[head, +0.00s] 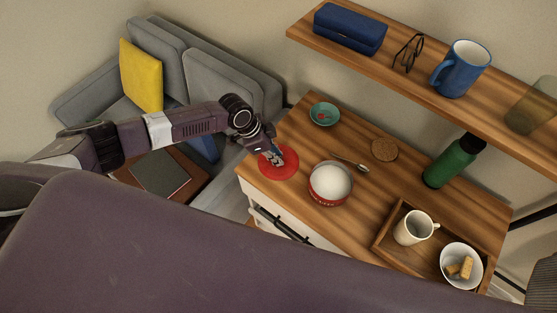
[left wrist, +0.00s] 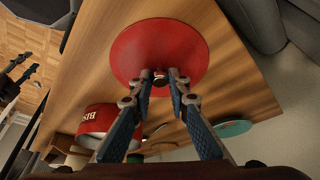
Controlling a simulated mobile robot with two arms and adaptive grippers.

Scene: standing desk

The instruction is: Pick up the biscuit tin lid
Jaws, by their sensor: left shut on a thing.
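The biscuit tin lid (head: 272,172) is a round red disc near the left end of the wooden desk top. In the left wrist view the lid (left wrist: 135,50) lies level, with a small metallic knob at its middle. My left gripper (head: 277,159) comes down over it; in the left wrist view its fingertips (left wrist: 161,78) are shut on the knob. I cannot tell whether the lid touches the wood. The biscuit tin (head: 328,197) stands to the right, red and white. My right gripper (left wrist: 24,72) shows small at the left edge of the left wrist view, its fingers apart.
A teal dish (head: 324,113) lies behind the lid. A spoon (head: 352,162), a cork coaster (head: 384,149) and a green bottle (head: 450,165) are further right. A wooden tray (head: 384,241) holds a mug and a bowl. A shelf (head: 410,85) hangs above the back.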

